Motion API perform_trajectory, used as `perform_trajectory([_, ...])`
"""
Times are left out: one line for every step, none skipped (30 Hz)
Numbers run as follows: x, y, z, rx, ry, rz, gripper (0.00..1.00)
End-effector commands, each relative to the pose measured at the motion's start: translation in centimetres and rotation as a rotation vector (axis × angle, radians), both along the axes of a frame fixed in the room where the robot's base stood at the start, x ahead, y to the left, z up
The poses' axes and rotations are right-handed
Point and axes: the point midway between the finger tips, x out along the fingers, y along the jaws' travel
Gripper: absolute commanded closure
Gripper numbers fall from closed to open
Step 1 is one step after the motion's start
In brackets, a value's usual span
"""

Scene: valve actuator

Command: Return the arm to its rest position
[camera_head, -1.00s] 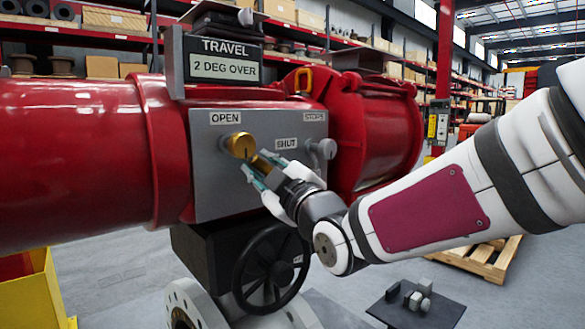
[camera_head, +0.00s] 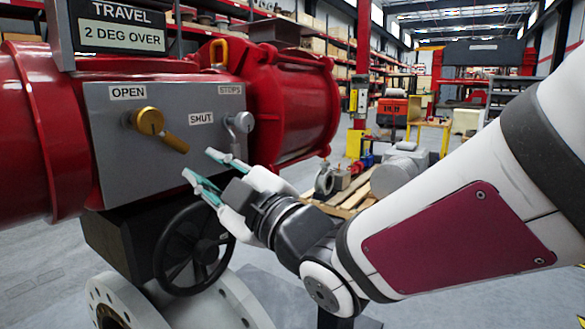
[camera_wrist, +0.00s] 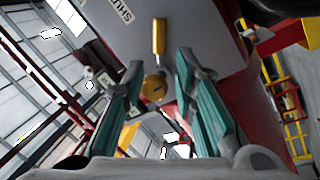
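The red valve actuator (camera_head: 285,105) carries a grey panel (camera_head: 105,165) with OPEN, SHUT and STOPS labels. A brass knob (camera_head: 148,121) under OPEN has its handle pointing down and right; the knob also shows in the wrist view (camera_wrist: 154,88). A grey stop fitting (camera_head: 241,123) sits under STOPS. My gripper (camera_head: 198,163) is open and empty, in front of the panel's lower right, apart from the brass handle. In the wrist view its two teal fingers (camera_wrist: 160,65) stand apart, with the brass knob seen in the gap beyond them.
The TRAVEL display (camera_head: 116,38) reads 2 DEG OVER. A black handwheel (camera_head: 165,262) and a pale flange (camera_head: 108,300) are below the panel. A wooden pallet with parts (camera_head: 355,195) stands behind my arm. Grey floor is open at lower left.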

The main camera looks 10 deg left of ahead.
Motion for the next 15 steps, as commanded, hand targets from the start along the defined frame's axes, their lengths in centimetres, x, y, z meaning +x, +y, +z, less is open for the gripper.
perform_trajectory([0.0, -0.1, 0.0, 0.000, 0.000, 0.000, 0.74])
perform_trajectory([0.0, -0.1, 0.0, 0.000, 0.000, 0.000, 0.74])
perform_trajectory([0.0, -0.1, 0.0, 0.000, 0.000, 0.000, 0.74])
perform_trajectory([0.0, -0.1, 0.0, 0.000, 0.000, 0.000, 0.74])
perform_trajectory([0.0, -0.1, 0.0, 0.000, 0.000, 0.000, 0.74])
perform_trajectory([0.0, -0.1, 0.0, 0.000, 0.000, 0.000, 0.74])
perform_trajectory([0.0, 0.0, 0.0, 0.000, 0.000, 0.000, 0.74])
perform_trajectory([0.0, -0.1, 0.0, 0.000, 0.000, -0.001, 0.74])
perform_trajectory([0.1, -0.2, 0.0, -0.003, 0.003, -0.005, 0.74])
perform_trajectory([0.2, -0.3, 0.0, -0.007, 0.008, -0.011, 0.74])
perform_trajectory([0.3, -0.6, 0.0, -0.014, 0.016, -0.021, 0.74])
perform_trajectory([0.7, -1.1, -0.1, -0.029, 0.033, -0.043, 0.74])
perform_trajectory([1.0, -1.7, -0.2, -0.044, 0.050, -0.065, 0.74])
perform_trajectory([1.5, -2.5, -0.4, -0.061, 0.074, -0.092, 0.74])
perform_trajectory([2.0, -3.7, -0.6, -0.088, 0.112, -0.136, 0.74])
